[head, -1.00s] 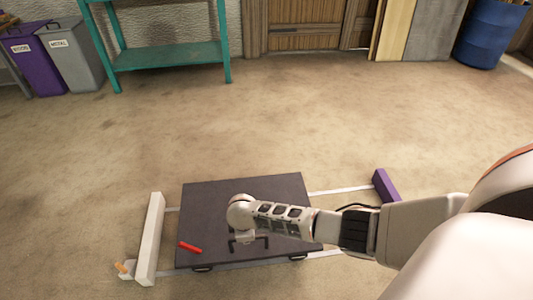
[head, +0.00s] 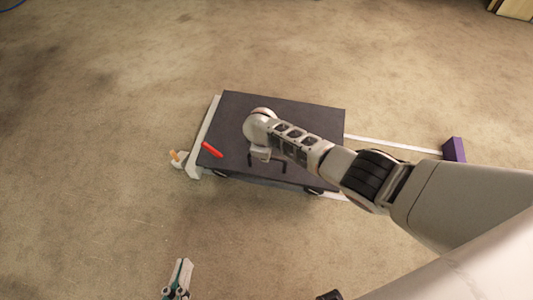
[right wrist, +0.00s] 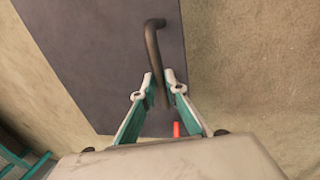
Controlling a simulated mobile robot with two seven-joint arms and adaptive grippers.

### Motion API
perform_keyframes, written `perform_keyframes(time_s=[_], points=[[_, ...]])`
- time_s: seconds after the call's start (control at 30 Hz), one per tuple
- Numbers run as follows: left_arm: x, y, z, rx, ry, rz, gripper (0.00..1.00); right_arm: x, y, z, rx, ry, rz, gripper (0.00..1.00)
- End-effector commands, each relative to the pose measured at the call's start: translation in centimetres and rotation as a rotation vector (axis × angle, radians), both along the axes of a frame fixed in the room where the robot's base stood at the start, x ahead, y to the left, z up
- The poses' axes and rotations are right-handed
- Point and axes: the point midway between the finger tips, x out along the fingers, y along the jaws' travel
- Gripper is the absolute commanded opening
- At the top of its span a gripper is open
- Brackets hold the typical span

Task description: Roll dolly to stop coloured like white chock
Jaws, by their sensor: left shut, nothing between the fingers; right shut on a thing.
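The dolly (head: 310,120) is a dark flat platform on pale rails, with a dark bar handle (head: 284,165). Its left edge is up against or very close to the white stop (head: 208,120); I cannot tell if they touch. The purple stop (head: 453,149) is at the right end, well apart from the dolly. My right gripper (head: 261,154) is shut on the handle, which also shows between its fingers in the right wrist view (right wrist: 151,45). My left gripper (head: 179,268) is shut and empty over the floor. I cannot make out a separate white chock.
A red stick (head: 212,150) lies on the dolly near its left edge. A small orange piece (head: 175,155) shows beside the white stop's near end. The rail (head: 395,144) is bare towards the purple stop. The floor around is clear.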

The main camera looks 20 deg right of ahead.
Motion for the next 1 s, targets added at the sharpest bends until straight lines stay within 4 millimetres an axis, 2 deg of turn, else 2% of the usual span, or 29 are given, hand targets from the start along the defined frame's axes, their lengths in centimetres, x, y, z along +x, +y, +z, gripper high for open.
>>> perform_keyframes(time_s=[0.03, 0.1, 0.57, 0.77, 1.0], points=[[-0.1, 0.0, -0.1, 0.003, 0.002, -0.001, 0.0, 0.2, 0.7, 0.2, 0.013, -0.008, 0.002, 0.15], [-0.1, 0.1, -0.2, 0.004, 0.004, -0.001, 0.0, 0.2, 0.7, 0.2, 0.013, -0.008, 0.002, 0.29], [-0.3, 0.2, -0.4, 0.013, 0.009, -0.006, 0.0, 0.0, 0.4, 0.4, 0.007, -0.003, 0.002, 0.29], [-0.2, 0.2, -0.3, 0.012, 0.006, -0.005, 0.0, -0.2, 0.6, 2.0, 0.008, -0.005, 0.002, 0.29], [-0.1, 0.2, -0.3, 0.011, 0.004, -0.004, 0.0, -0.8, 0.9, 5.2, 0.01, -0.006, 0.0, 0.29]])
